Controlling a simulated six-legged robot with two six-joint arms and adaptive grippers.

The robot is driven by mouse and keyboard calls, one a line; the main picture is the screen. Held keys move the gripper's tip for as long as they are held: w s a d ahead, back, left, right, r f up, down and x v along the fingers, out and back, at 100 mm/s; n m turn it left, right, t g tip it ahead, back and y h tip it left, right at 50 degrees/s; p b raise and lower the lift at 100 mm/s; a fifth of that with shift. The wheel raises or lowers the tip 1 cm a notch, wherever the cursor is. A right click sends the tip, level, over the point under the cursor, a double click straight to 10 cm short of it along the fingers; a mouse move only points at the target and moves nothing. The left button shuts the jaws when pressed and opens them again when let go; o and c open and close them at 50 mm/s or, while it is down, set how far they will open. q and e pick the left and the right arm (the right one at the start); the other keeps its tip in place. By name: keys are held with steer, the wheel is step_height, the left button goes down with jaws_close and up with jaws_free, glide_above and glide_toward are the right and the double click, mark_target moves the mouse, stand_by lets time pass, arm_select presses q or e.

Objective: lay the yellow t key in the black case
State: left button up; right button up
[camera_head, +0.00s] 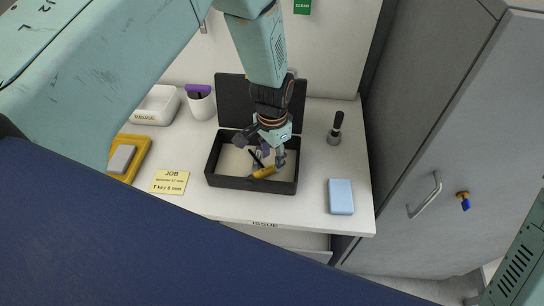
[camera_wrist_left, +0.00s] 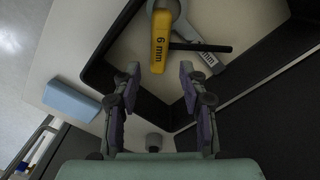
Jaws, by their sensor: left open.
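The open black case (camera_head: 232,184) stands on the table with its lid raised at the back. The yellow t key (camera_head: 264,172) is inside the case, near its front wall. Its yellow handle, marked 6 mm, also shows in the left wrist view (camera_wrist_left: 161,42), with a black rod running to the right. My left gripper (camera_head: 264,151) reaches down into the case from above. In the left wrist view (camera_wrist_left: 160,88) its fingers are spread with nothing between them, and the handle lies beyond the fingertips. My right gripper is not in view.
A grey tool (camera_wrist_left: 208,59) lies in the case beside the key. A yellow JOB card (camera_head: 170,182), a yellow tray (camera_head: 137,166) and a cup (camera_head: 201,103) are left of the case. A blue block (camera_head: 341,197) and a dark-handled tool (camera_head: 335,128) are right.

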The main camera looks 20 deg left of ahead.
arm_select(q)
step_height(320, 180, up, 12)
steer(key=shift+f, duration=0.2)
stand_by(0.6)
